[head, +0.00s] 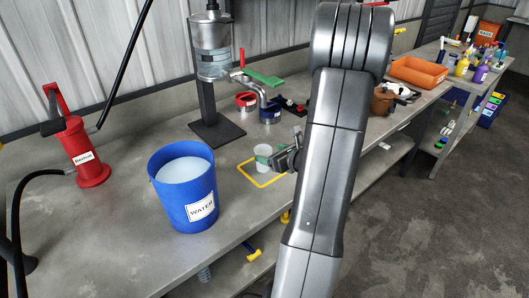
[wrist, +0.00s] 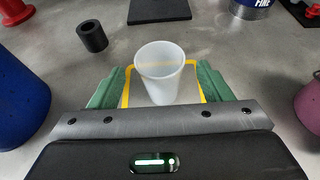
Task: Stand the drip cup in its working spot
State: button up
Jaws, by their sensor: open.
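The drip cup (wrist: 158,72) is a small translucent white cup. In the wrist view it stands upright between the two green fingers of my gripper (wrist: 158,92), with a gap on each side. A yellow outlined square (wrist: 191,63) on the bench surrounds the cup's base as far as I can see; the near part is hidden by my gripper. In the head view the cup (head: 263,152) stands at the yellow outline (head: 257,184), partly covered by my gripper (head: 268,160). My gripper is open and low over the bench.
A blue water bucket (head: 184,187) stands left of the yellow outline. The disperser column (head: 209,95) stands behind on a dark base plate (head: 217,132). A red pump (head: 82,152) is at far left.

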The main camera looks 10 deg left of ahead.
aim_at(258, 146)
jog(key=v, duration=0.7)
jog(key=x, duration=1.2)
jog(key=shift+f, duration=0.35)
notch_tip(258, 146, up, 2)
jog(key=shift+r, duration=0.55)
jog(key=shift+s, duration=0.1)
